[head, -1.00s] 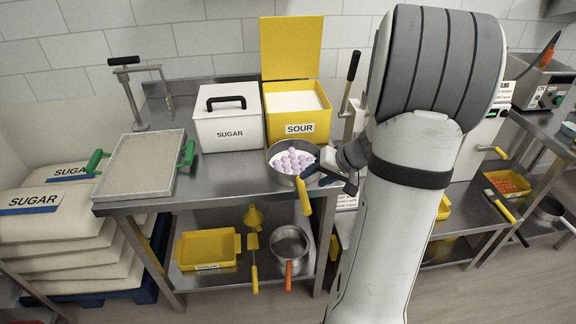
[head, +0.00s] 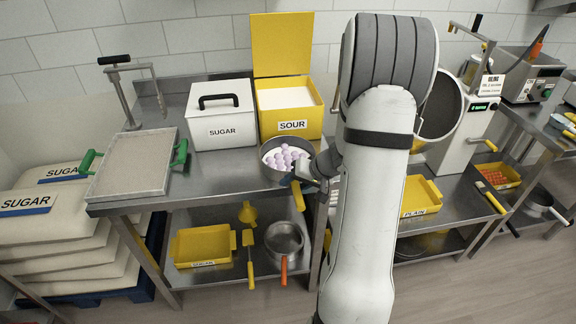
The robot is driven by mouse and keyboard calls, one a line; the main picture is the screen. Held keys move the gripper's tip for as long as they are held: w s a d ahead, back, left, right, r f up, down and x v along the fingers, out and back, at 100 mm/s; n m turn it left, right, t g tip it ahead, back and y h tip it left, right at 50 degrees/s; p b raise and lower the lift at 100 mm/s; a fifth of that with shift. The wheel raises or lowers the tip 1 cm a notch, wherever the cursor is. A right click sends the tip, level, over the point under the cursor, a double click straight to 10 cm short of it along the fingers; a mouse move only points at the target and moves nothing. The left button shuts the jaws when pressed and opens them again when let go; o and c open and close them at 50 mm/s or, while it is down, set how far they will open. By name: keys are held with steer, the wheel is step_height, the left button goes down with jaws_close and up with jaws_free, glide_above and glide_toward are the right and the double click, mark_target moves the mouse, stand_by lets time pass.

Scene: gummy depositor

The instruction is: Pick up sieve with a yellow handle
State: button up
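The sieve (head: 271,167) with a yellow handle (head: 298,196) sits on the steel table in front of the yellow SOUR box. It holds several pale purple gummies (head: 285,158). Its handle points toward the front edge of the table. My gripper (head: 300,178) is at the right side of the sieve, close to where the handle meets the rim. My own arm and wrist hide part of the gripper, and the fingers are too small to tell whether they touch the handle or how far apart they are.
A white SUGAR box (head: 221,114) and an open yellow SOUR box (head: 290,108) stand behind the sieve. A tray with green handles (head: 133,164) lies at left. An orange-handled pan (head: 284,238) and yellow tray (head: 203,246) are on the lower shelf.

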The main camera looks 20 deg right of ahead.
jaws_close()
steer(key=shift+r, duration=0.1)
stand_by(0.4)
step_height(320, 180, up, 10)
steer(key=shift+f, duration=0.1)
steer(key=shift+c, duration=2.4)
jaws_free()
jaws_close()
